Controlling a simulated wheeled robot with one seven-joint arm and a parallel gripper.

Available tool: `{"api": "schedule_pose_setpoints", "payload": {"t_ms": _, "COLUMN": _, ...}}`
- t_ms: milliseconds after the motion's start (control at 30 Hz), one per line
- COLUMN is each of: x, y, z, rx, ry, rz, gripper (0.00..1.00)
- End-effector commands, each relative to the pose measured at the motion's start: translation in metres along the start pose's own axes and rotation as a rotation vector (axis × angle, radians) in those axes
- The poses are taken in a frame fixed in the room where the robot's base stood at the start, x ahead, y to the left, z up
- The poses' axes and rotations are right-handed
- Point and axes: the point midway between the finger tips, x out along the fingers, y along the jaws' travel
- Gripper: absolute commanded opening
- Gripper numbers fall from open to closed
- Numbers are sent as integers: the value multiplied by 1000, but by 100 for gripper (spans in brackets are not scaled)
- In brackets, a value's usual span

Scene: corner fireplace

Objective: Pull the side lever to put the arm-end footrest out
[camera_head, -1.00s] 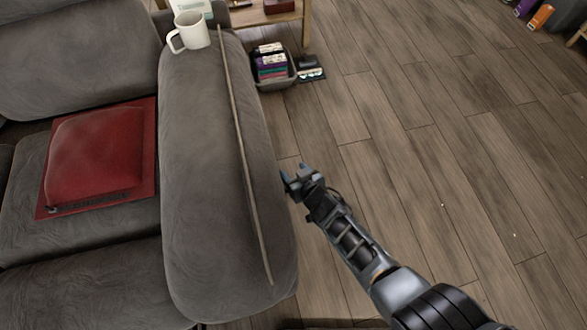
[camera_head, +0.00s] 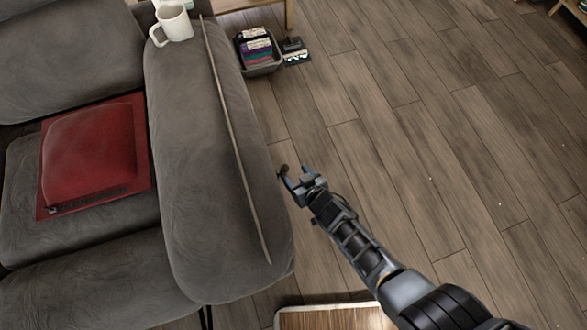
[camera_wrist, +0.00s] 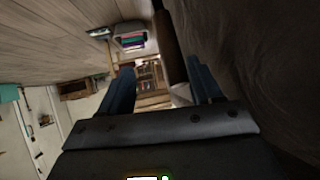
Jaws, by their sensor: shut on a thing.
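My gripper (camera_head: 290,184) is at the outer side of the grey sofa arm (camera_head: 215,170). A short dark brown bar, the side lever (camera_head: 284,170), shows at its fingertips. In the wrist view the lever (camera_wrist: 168,45) runs between the two fingers, close to the sofa's side, and the gripper is shut on it. The lever's lower part is hidden. A grey padded section (camera_head: 90,285), apparently the footrest, lies in front of the seat at the bottom left. Thin dark bars show by its right corner.
A white mug (camera_head: 173,22) stands on the sofa arm, and a red cushion (camera_head: 90,155) lies on the seat. A grey bin (camera_head: 262,66) stands on the floor by the arm. A wood-edged surface (camera_head: 335,318) is at the bottom. The wooden floor (camera_head: 430,130) at right is clear.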

Motion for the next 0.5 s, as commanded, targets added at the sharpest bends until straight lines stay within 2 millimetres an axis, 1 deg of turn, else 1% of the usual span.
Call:
{"api": "schedule_pose_setpoints", "payload": {"t_ms": 33, "x": -4, "y": 3, "z": 1, "rx": 6, "ry": -3, "rz": 7, "gripper": 54}}
{"api": "schedule_pose_setpoints", "payload": {"t_ms": 200, "x": -10, "y": 2, "z": 4, "rx": 3, "ry": 1, "rz": 4, "gripper": 54}}
{"api": "schedule_pose_setpoints", "payload": {"t_ms": 500, "x": -10, "y": 0, "z": 5, "rx": 0, "ry": 3, "rz": 0, "gripper": 54}}
